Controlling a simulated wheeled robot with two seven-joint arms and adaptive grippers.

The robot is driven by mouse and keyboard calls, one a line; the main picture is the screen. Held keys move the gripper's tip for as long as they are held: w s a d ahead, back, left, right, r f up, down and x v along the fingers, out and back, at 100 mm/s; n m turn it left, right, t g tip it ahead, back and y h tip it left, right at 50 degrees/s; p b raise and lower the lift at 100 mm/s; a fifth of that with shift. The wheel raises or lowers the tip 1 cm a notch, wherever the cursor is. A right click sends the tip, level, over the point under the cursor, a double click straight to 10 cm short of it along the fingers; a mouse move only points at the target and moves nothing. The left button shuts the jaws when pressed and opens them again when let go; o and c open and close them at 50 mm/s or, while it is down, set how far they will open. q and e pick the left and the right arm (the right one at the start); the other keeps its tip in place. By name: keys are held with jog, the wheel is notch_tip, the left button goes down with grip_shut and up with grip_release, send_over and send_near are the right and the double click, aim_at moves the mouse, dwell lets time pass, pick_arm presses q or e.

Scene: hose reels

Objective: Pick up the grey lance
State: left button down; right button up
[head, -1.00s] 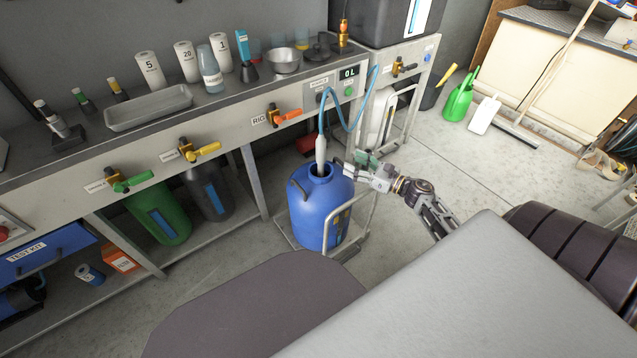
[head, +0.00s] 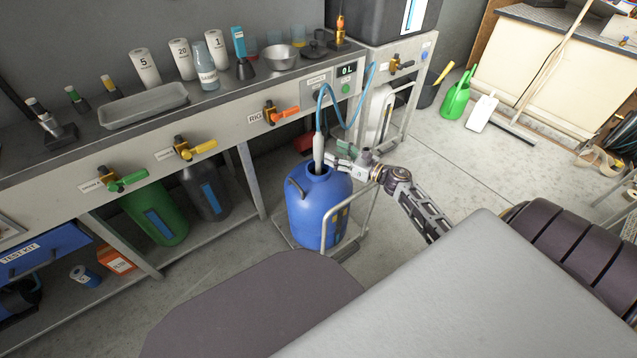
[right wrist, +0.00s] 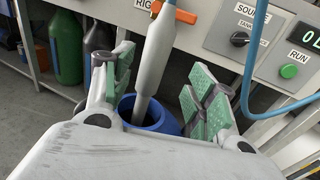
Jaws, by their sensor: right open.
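The grey lance (head: 319,150) stands nearly upright with its lower end in the mouth of the blue drum (head: 318,212). A blue hose (head: 336,100) runs from its top to the bench panel. My right gripper (head: 335,160) is close beside the lance on its right in the head view. In the right wrist view the lance (right wrist: 155,55) shows between the two green-padded fingers of the gripper (right wrist: 160,95), with a gap on each side. The right gripper is open and not holding the lance. The left gripper is not in view.
The drum stands on a trolley with a pale tubular handle (head: 345,215). The bench (head: 225,105) with valves, bottles and a tray (head: 143,105) runs behind it. A panel with a green button (right wrist: 289,71) is near the hose. Open floor (head: 455,165) lies to the right.

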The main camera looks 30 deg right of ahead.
aim_at(319, 148)
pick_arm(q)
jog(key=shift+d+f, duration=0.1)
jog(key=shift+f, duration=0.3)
pick_arm(e)
jog(key=shift+x, duration=1)
jog(key=x, duration=0.1)
jog(key=b+x, duration=0.1)
jog(key=x, duration=0.1)
jog(key=b+x, duration=0.1)
jog(key=shift+w+a+f, duration=0.2)
jog(key=shift+a+f, duration=0.1)
jog(key=shift+a, duration=0.2)
jog(key=shift+w+a, duration=0.1)
jog(key=shift+w, duration=0.05)
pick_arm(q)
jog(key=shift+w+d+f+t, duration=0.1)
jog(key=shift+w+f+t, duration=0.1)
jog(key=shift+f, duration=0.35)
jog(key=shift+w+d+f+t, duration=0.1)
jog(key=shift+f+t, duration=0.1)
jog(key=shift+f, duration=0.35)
